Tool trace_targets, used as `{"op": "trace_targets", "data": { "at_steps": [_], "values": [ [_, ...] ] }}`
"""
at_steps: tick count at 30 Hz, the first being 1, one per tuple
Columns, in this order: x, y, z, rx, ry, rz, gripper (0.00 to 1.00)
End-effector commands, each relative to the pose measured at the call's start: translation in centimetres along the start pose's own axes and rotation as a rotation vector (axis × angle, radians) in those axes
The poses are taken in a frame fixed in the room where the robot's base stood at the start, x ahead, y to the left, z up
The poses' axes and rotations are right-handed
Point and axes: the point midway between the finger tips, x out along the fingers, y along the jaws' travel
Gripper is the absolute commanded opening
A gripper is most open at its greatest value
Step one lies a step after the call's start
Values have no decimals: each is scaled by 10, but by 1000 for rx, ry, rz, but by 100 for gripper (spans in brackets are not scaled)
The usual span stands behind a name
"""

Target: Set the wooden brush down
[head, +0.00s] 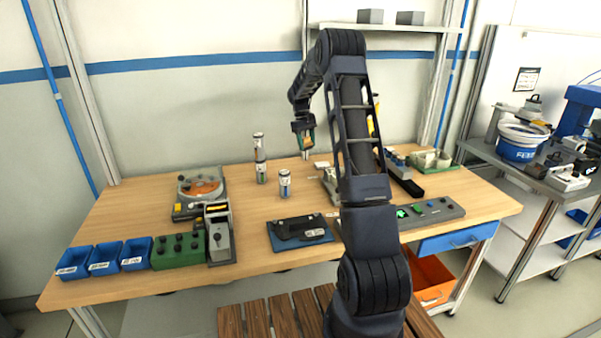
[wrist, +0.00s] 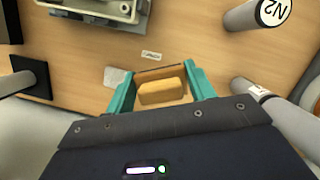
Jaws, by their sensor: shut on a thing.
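My gripper (head: 303,141) hangs over the back part of the wooden workbench (head: 130,220), to the right of the tall cans. In the wrist view my gripper (wrist: 162,88) has teal fingers on both sides of a tan wooden block-like piece, the wooden brush (wrist: 162,93). The fingers are shut on it. The brush's lower end and any bristles are hidden, and I cannot tell whether it touches the bench. In the head view the brush is mostly hidden by the fingers.
Two stacked cans (head: 260,158) and a single can (head: 285,184) stand left of my gripper. A labelled cylinder (wrist: 262,12) shows close by in the wrist view. A grey fixture (wrist: 100,12) stands opposite. Blue bins (head: 105,258) line the front left. Bare wood lies around the single can.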

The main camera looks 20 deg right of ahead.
Motion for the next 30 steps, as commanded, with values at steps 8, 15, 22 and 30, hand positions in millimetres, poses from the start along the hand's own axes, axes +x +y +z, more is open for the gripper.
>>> {"op": "trace_targets", "data": {
  "at_steps": [8,15,22,30],
  "values": [
    [36,-51,-14,77,-2,-22,31],
    [57,-83,-20,124,-1,-35,31],
    [55,-82,-24,42,1,-10,31],
    [44,-71,-29,-146,1,41,31]
  ]
}}
